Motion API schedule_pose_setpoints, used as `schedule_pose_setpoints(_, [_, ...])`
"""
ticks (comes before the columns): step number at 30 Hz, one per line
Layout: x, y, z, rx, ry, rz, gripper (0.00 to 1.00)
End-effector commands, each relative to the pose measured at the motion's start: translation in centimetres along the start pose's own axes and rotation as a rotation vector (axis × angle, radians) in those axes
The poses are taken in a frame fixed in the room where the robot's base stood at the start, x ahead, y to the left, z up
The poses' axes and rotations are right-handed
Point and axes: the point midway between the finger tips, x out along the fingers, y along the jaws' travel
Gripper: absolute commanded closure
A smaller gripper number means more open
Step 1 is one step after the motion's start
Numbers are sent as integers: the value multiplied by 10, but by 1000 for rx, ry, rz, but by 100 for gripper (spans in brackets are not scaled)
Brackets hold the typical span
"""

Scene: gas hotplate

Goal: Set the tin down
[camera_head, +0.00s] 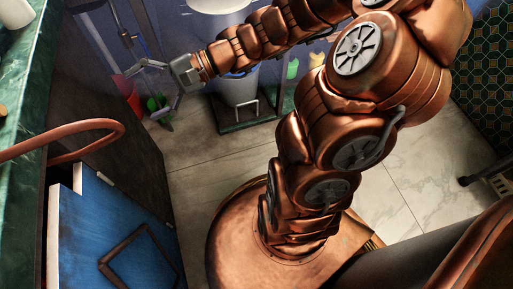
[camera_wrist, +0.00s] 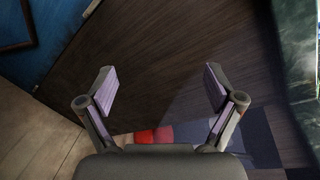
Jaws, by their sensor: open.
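No tin can be made out for certain in either view. My gripper (camera_head: 128,58) is at the upper left of the head view, stretched out toward the dark cabinet side, with its fingers spread. In the wrist view my gripper (camera_wrist: 160,88) shows two fingers wide apart with nothing between them. Beyond it is a dark wood-like panel (camera_wrist: 170,50).
A green counter (camera_head: 25,75) runs along the left, with a reddish hose (camera_head: 85,128) and a blue door (camera_head: 110,230) below it. Red (camera_head: 133,98) and green (camera_head: 155,103) items are near my gripper. A grey bin (camera_head: 238,92) stands behind. Tiled floor (camera_head: 205,150) is open between.

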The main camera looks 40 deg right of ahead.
Motion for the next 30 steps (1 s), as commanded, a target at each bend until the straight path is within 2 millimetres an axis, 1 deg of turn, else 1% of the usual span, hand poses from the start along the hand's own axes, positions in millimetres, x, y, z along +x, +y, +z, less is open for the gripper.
schedule_pose_setpoints(1, [10, 20, 20, -52, -31, 113, 8])
schedule_pose_setpoints(2, [14, 33, 30, -80, -48, 177, 8])
schedule_pose_setpoints(3, [16, 50, 42, -113, -69, 262, 8])
schedule_pose_setpoints(5, [16, 76, 58, -163, -98, 391, 8])
schedule_pose_setpoints(7, [9, 104, 74, -219, -124, 540, 8])
schedule_pose_setpoints(9, [-4, 130, 85, -276, -137, 688, 8])
schedule_pose_setpoints(11, [-18, 150, 92, -320, -143, 814, 8])
schedule_pose_setpoints(12, [-30, 161, 95, -350, -142, 897, 8])
schedule_pose_setpoints(14, [-50, 175, 99, -389, -136, 1018, 8])
schedule_pose_setpoints(15, [-64, 182, 100, -414, -128, 1094, 8])
schedule_pose_setpoints(18, [-98, 192, 100, -468, -95, 1258, 8])
schedule_pose_setpoints(21, [-124, 194, 99, -505, -60, 1375, 8])
schedule_pose_setpoints(24, [-143, 194, 98, -521, -35, 1446, 8])
schedule_pose_setpoints(27, [-150, 194, 98, -527, -25, 1475, 8])
schedule_pose_setpoints(30, [-151, 194, 98, -528, -24, 1480, 8])
